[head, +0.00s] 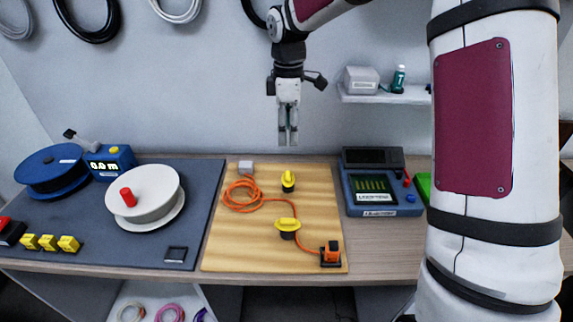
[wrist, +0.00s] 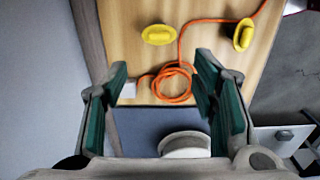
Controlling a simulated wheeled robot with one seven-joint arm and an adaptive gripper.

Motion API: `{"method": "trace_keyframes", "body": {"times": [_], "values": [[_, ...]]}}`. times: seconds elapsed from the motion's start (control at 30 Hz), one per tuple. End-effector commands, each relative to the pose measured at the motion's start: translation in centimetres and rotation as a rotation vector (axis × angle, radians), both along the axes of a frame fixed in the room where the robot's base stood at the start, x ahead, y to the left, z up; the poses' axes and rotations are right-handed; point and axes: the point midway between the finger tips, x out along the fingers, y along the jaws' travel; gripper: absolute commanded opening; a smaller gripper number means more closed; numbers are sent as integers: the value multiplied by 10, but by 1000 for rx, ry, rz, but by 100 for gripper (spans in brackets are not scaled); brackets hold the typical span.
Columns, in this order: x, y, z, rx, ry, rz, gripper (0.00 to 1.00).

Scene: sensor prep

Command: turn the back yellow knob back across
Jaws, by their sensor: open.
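The back yellow knob (head: 289,180) stands on the wooden board, its handle pointing front to back. In the wrist view it is the left knob (wrist: 158,34), beyond the fingertips. The front yellow knob (head: 288,225) has its handle lying left to right; it also shows at the wrist view's upper right (wrist: 243,34). My gripper (head: 288,142) hangs pointing down, above and apart from the back knob. In the wrist view its fingers (wrist: 160,72) are spread with nothing held between them.
The wooden board (head: 225,255) also carries an orange cable (head: 240,200), a grey box (head: 246,167) and an orange connector (head: 331,252). A blue tester (head: 383,195) stands right, a white reel (head: 150,190) left. A shelf (head: 400,96) is on the wall.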

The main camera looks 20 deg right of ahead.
Motion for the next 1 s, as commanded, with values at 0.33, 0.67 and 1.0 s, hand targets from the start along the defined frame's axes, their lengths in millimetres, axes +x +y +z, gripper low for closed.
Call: {"method": "trace_keyframes", "body": {"times": [0.33,0.67,1.0], "values": [[1,0,-39,5,7,10,53],[1,0,-103,5,6,8,53],[2,0,-138,4,3,7,53]]}}
